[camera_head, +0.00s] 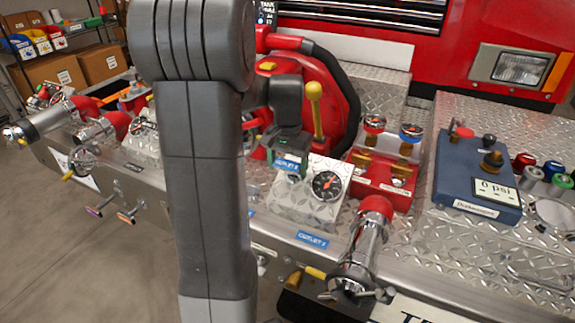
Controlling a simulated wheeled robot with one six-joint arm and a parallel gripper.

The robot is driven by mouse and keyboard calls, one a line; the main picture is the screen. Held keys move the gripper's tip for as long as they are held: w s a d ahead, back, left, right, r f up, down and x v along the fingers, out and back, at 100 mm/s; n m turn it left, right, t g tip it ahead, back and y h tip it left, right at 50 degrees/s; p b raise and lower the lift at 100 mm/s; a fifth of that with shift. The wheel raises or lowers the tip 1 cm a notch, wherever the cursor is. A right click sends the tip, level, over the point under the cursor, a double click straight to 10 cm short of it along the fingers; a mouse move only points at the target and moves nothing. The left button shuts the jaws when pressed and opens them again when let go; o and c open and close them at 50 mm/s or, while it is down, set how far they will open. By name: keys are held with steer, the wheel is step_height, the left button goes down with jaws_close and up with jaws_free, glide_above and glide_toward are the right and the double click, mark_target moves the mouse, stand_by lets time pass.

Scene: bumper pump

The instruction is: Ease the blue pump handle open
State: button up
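I cannot make out a blue pump handle for certain; my own large grey arm link covers the middle of the bumper and may hide it. My gripper (290,163) is above the diamond-plate bumper, just behind a round gauge (327,186) on a metal panel. Its fingers are small and partly hidden, so I cannot tell whether they are open or hold anything. A yellow-knobbed lever (314,108) stands upright to the right of my wrist, in front of the red pump housing.
A chrome outlet with a red cap (359,248) sticks out at the front. A blue gauge box (477,180) and coloured knobs (551,171) are at right. Two small T-shaped pulls (129,214) are on the bumper's front face at left. Shelves with boxes (103,62) stand back left.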

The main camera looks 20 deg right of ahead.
steer(key=c, duration=0.8)
steer(key=r+p, duration=0.1)
steer(key=s+a+r+p, duration=0.1)
steer(key=r, duration=0.2)
steer(key=shift+s+a+r+p, duration=0.2)
steer(key=shift+s+a+p, duration=0.05)
steer(key=shift+a+p, duration=0.15)
steer(key=shift+f, duration=0.1)
steer(key=o, duration=1.4)
step_height(320, 180, up, 14)
steer(key=shift+p, duration=0.4)
steer(key=shift+f, duration=0.15)
